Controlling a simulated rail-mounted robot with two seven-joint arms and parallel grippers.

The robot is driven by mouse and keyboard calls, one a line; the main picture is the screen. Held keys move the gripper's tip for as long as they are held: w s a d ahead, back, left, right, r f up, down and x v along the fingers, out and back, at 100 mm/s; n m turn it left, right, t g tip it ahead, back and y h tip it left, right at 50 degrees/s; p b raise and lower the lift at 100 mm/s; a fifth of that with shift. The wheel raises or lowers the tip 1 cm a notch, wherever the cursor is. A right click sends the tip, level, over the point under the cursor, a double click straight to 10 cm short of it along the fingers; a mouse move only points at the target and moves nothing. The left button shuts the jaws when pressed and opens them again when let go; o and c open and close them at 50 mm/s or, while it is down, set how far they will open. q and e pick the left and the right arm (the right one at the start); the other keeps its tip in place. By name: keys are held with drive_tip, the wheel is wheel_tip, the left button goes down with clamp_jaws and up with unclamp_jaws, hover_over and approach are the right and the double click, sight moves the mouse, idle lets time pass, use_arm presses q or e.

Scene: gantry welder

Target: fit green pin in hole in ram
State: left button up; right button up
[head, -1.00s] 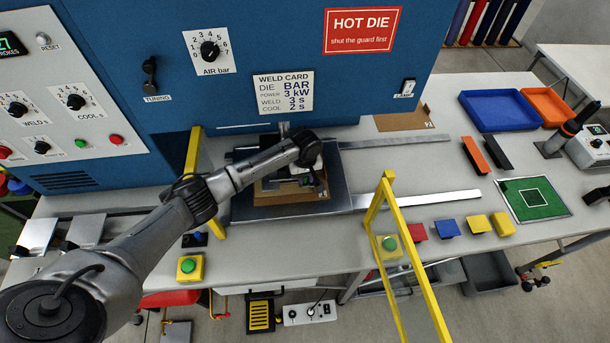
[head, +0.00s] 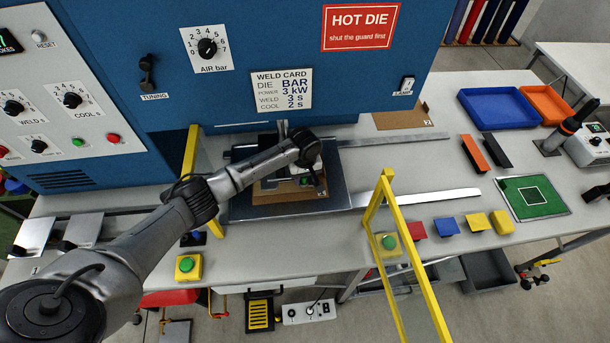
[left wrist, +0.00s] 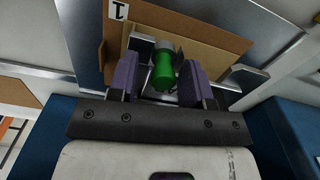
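The green pin (left wrist: 163,72) is between the purple-padded fingers of my left gripper (left wrist: 160,78) in the left wrist view, with a grey end at its far side. The fingers look closed on it, though contact on the left side is hard to see. In the head view my left gripper (head: 308,182) is low under the blue press front, above a brown board on a dark plate (head: 337,205). A spot of green shows at it. The ram (head: 283,129) shows just behind, partly hidden by my wrist; its hole cannot be made out. My right gripper is not in view.
A yellow guard frame (head: 385,205) stands right of the plate, and a yellow post (head: 190,155) stands left. Green-button boxes (head: 188,267) sit along the front edge. Blue (head: 500,108) and orange trays, coloured blocks and a green board (head: 535,197) lie to the right.

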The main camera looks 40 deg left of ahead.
use_arm(q)
drive_tip(key=shift+o, duration=0.2)
drive_tip(key=shift+s+a+f, duration=0.1)
drive_tip(key=shift+s+f, duration=0.1)
drive_tip(key=shift+s, duration=0.05)
drive_tip(key=shift+r, duration=0.2)
wheel_tip(320, 180, up, 14)
drive_tip(key=shift+w+b, duration=0.2)
drive_tip(key=shift+b, duration=0.25)
